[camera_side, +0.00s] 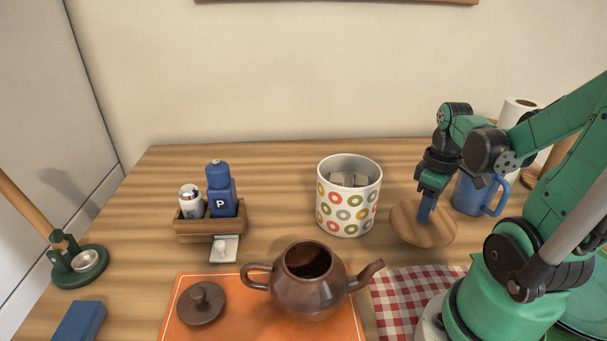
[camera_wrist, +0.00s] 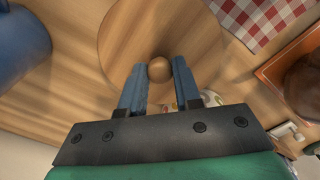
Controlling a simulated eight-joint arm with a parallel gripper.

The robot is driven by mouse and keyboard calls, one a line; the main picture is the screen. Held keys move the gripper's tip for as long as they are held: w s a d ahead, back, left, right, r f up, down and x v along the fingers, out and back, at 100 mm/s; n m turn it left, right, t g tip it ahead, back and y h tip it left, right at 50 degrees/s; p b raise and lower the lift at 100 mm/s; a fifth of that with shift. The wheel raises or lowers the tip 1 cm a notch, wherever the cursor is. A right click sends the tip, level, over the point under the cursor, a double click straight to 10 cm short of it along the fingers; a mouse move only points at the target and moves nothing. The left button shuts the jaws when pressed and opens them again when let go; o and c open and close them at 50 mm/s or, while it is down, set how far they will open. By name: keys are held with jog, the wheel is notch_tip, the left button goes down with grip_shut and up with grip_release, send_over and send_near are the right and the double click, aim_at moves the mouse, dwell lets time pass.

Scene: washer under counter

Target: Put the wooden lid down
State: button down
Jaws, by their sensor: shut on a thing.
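The wooden lid is a round, light-brown disc (camera_side: 432,234) at the right of the counter in the side view, right of the patterned canister. In the wrist view the lid (camera_wrist: 135,38) fills the upper middle, with its round knob (camera_wrist: 159,69) between my fingertips. My gripper (camera_side: 425,217) points down and is shut on the knob; it also shows in the wrist view (camera_wrist: 159,74). The lid looks about level and close to the counter; I cannot tell whether it touches. The white canister (camera_side: 348,218) with coloured rings stands open at the top.
A blue mug (camera_side: 468,194) stands close behind the lid on the right. A brown teapot (camera_side: 309,292) and its lid (camera_side: 201,303) are on an orange mat (camera_side: 237,330). A red checked cloth (camera_side: 398,300) lies in front. A wooden caddy (camera_side: 209,228) holds bottles at left.

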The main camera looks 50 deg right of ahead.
jog(key=shift+f, duration=1.8)
jog(key=shift+f, duration=0.15)
jog(key=c, duration=0.6)
grip_release()
